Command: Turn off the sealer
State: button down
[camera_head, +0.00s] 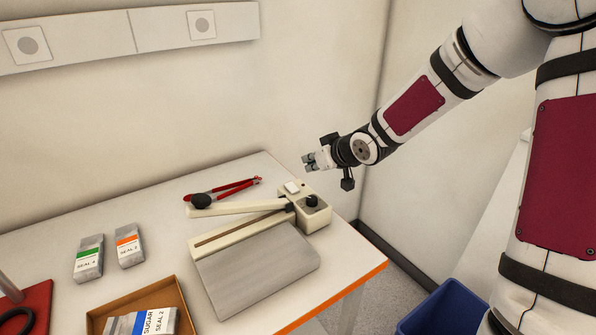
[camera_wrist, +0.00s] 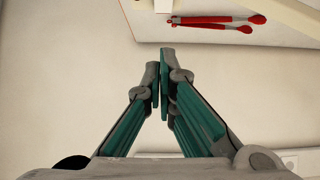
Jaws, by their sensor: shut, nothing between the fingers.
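The sealer (camera_head: 244,220) is a cream bar machine with a long lever arm (camera_head: 236,208) and a grey plate (camera_head: 256,268) in front, standing on the white table. At its right end is a housing with a black knob (camera_head: 312,201) and a small white rocker-like piece (camera_head: 292,187). My gripper (camera_head: 309,162) hangs in the air above and behind that housing, apart from it. In the wrist view my gripper (camera_wrist: 161,70) has its fingertips together with nothing between them. Whether the sealer's switch is on or off cannot be told.
Red-handled tongs (camera_head: 222,192) lie behind the sealer and show in the wrist view (camera_wrist: 218,22). Green-label (camera_head: 88,262) and orange-label (camera_head: 129,247) pouches lie left. A cardboard box (camera_head: 103,318) holds a blue-label sugar pouch. A blue bin (camera_head: 440,310) stands on the floor right.

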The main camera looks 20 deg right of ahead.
jog(key=shift+w+r, duration=0.2)
dwell(0.3)
jog(key=b, duration=0.2)
send_over(294, 187)
jog(key=f, duration=0.5)
jog(key=shift+s+f, duration=0.35)
jog(key=shift+f, duration=0.05)
jog(key=f, duration=0.3)
jog(key=shift+w+f, duration=0.1)
jog(key=shift+w, duration=0.25)
jog(key=shift+w+f, duration=0.1)
jog(key=shift+f, duration=0.4)
